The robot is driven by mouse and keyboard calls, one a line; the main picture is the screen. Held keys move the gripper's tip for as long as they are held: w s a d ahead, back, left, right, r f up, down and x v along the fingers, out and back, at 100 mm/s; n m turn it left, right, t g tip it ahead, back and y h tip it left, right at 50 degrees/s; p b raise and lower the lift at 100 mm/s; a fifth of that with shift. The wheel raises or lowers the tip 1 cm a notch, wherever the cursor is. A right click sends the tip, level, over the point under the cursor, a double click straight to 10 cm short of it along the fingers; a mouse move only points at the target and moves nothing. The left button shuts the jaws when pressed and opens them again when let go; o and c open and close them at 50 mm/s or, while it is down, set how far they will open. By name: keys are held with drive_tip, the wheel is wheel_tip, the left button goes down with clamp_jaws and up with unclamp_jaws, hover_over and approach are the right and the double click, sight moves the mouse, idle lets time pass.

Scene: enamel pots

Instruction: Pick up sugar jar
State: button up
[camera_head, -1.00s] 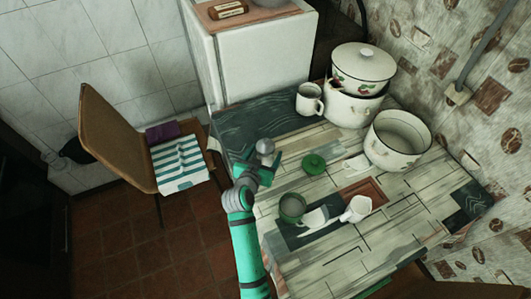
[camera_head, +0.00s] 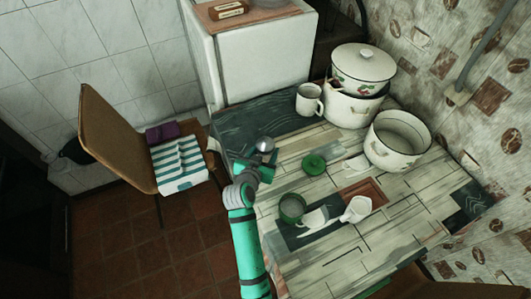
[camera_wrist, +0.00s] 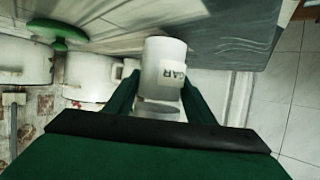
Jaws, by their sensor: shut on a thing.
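The sugar jar (camera_wrist: 163,68) is a white cylinder with dark lettering on its side, seen close up in the wrist view. My gripper (camera_wrist: 163,92) is shut on it, with one green finger on each side. In the head view my gripper (camera_head: 263,158) is over the left part of the table. The jar cannot be clearly made out there.
A chair (camera_head: 113,135) stands left.

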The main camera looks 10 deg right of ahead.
sight(269, 151)
drive_tip(key=s+r, duration=0.4)
drive_tip(key=r, duration=0.1)
drive_tip(key=s+r, duration=0.1)
drive_tip(key=r, duration=0.2)
drive_tip(key=shift+s+a+r, duration=0.1)
drive_tip(key=shift+s+r, duration=0.1)
drive_tip(key=shift+s, duration=0.2)
drive_tip(key=s+r, duration=0.3)
drive_tip(key=s, duration=0.5)
drive_tip(key=shift+a+r, duration=0.2)
drive_tip(key=shift+r, duration=0.05)
drive_tip(key=shift+s+f, duration=0.15)
